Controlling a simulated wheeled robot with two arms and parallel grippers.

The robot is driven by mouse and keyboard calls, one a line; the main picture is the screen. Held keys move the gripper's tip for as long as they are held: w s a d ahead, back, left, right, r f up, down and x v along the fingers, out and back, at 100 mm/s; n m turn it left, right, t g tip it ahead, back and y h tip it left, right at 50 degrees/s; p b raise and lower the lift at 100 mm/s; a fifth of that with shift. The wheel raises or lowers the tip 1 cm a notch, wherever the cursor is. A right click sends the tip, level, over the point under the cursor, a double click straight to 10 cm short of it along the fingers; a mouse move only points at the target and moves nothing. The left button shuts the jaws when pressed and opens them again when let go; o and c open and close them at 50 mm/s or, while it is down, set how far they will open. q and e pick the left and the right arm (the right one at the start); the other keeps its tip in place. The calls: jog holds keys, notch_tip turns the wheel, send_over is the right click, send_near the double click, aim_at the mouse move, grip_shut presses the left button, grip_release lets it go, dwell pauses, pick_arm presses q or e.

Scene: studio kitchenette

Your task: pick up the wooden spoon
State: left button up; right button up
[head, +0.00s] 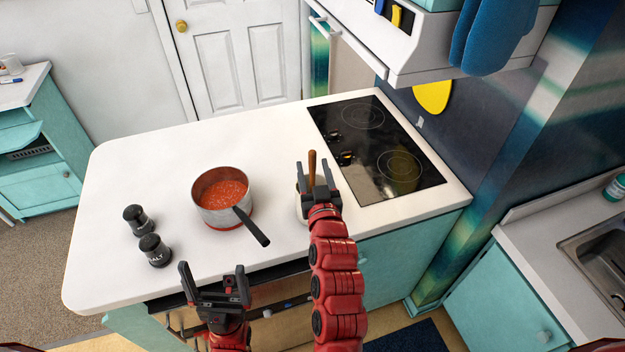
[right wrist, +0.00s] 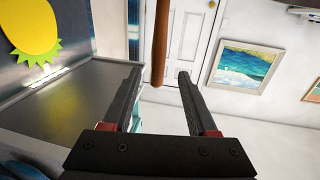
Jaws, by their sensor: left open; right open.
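The wooden spoon (head: 312,163) shows only as a brown handle standing upright beside the stove; its lower part is hidden behind my right gripper (head: 315,180). In the right wrist view the spoon (right wrist: 161,42) comes down from the top edge, in line with the gap between the fingertips (right wrist: 159,76). The right gripper is open, with nothing visibly clasped. A pale container (head: 299,210) shows partly behind the right gripper, below the handle. My left gripper (head: 213,276) is open and empty at the front edge of the counter.
A pot of red sauce (head: 221,190) stands left of my right arm, its black handle (head: 252,226) pointing toward the front edge. Two dark shakers (head: 154,250) stand at the left. The black stove (head: 378,148) lies to the right, under a white hood (head: 410,45).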

aim_at(314, 160)
jog(key=shift+w+a, duration=0.15)
jog(key=shift+w, duration=0.6)
jog(key=shift+w+r+p, duration=0.2)
jog(key=shift+w+p, duration=0.25)
jog(key=shift+p, duration=0.15)
jog(key=w+p, duration=0.2)
jog(key=w, duration=0.1)
jog(key=shift+w+a+f+p, duration=0.2)
jog(key=shift+w+p, duration=0.1)
jog(key=shift+w, duration=0.35)
grip_shut()
